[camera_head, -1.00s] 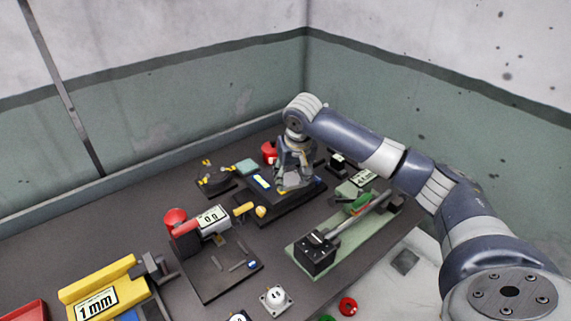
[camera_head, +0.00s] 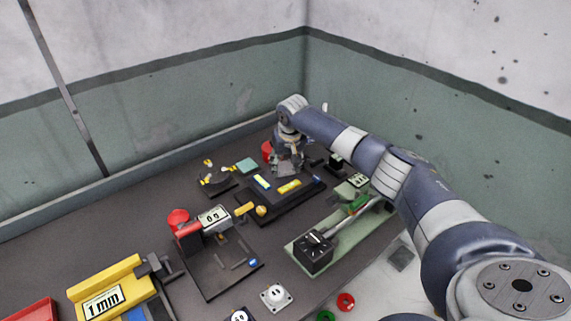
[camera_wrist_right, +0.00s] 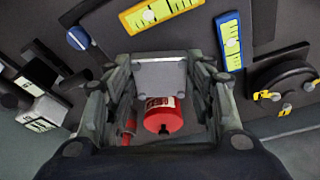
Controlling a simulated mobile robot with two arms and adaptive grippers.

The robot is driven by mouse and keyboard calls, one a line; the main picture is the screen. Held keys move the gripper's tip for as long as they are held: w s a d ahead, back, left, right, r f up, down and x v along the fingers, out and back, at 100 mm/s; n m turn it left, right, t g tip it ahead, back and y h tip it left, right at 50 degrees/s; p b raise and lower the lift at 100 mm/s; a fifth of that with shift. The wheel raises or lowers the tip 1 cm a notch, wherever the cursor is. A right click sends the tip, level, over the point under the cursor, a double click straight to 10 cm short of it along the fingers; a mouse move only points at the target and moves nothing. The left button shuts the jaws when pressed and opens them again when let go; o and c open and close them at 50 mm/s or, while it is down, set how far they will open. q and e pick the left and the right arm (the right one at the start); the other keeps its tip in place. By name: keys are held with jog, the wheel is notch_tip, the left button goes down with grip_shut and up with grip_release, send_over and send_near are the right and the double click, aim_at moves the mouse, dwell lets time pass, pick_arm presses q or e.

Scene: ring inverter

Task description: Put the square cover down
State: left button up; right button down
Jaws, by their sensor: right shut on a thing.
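My right gripper (camera_head: 287,168) is at the back of the table, behind the black board (camera_head: 285,203) with the blue and yellow labelled bars. The right wrist view shows its two fingers closed on the edges of a light grey square plate (camera_wrist_right: 160,76), which I take to be the square cover. The plate lies between the fingertips. In the head view the gripper hides the plate, and I cannot tell whether it touches anything below. My left gripper is not in view.
A red labelled cylinder (camera_wrist_right: 163,118) shows between the fingers in the wrist view. A teal block (camera_head: 247,165) and a small dark stand (camera_head: 215,182) are left of the gripper. A green-based device (camera_head: 335,238) stands front right. The wall is close behind.

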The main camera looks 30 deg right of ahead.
jog(key=shift+f, duration=0.4)
jog(key=c, duration=0.7)
grip_release()
jog(key=shift+f, duration=0.1)
jog(key=b+v, duration=0.2)
jog(key=v, duration=1)
